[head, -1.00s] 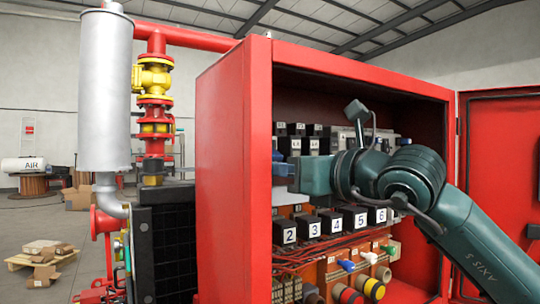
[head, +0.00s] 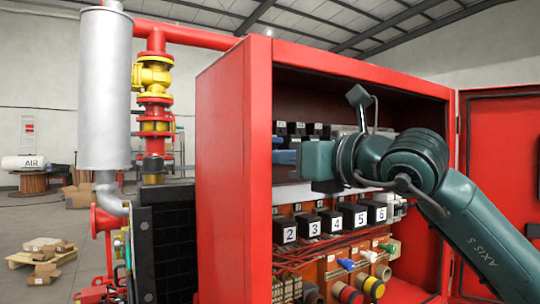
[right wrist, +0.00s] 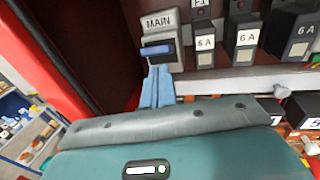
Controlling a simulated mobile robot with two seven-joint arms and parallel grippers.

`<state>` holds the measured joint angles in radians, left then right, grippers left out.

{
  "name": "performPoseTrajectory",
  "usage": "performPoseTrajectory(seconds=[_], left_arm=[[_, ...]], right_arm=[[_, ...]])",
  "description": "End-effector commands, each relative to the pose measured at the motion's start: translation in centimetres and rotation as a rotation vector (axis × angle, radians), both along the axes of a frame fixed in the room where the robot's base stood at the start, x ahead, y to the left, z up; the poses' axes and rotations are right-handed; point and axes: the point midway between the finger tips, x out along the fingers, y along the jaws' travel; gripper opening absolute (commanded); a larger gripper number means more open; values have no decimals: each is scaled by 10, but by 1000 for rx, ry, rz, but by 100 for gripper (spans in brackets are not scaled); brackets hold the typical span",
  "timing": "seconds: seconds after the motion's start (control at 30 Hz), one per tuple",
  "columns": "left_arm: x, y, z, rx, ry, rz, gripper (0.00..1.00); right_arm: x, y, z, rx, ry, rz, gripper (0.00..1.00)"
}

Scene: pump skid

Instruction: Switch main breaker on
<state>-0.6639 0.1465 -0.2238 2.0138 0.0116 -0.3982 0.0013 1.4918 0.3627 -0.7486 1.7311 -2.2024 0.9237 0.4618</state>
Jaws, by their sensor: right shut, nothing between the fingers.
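The main breaker (right wrist: 161,24) is a pale grey block labelled MAIN, at the top of the right wrist view, with a dark opening and a blue handle (right wrist: 158,51). My right gripper (right wrist: 157,70) is shut and empty. Its light-blue fingertips sit just below the handle; I cannot tell whether they touch it. In the head view my right gripper (head: 285,157) is inside the red cabinet, near its left wall, with the fingers pointing left. There the main breaker is mostly hidden, and its handle cannot be made out clearly. My left gripper is not in view.
The red cabinet (head: 233,165) is open, and its side wall is close to the breaker. Smaller breakers marked 6 A (right wrist: 246,40) stand to the right of the main breaker. Numbered black blocks (head: 335,220) and wiring lie below. The open door (head: 500,140) is at the right.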

Motion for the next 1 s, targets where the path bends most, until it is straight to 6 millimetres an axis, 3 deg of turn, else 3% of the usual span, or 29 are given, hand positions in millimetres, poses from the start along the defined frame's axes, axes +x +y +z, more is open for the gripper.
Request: performPoseTrajectory(seconds=[0.53,1.0], left_arm=[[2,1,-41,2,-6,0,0],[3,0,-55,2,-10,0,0]], right_arm=[[-36,-26,-8,0,-4,0,0],[-54,-39,-10,0,0,0,0]])
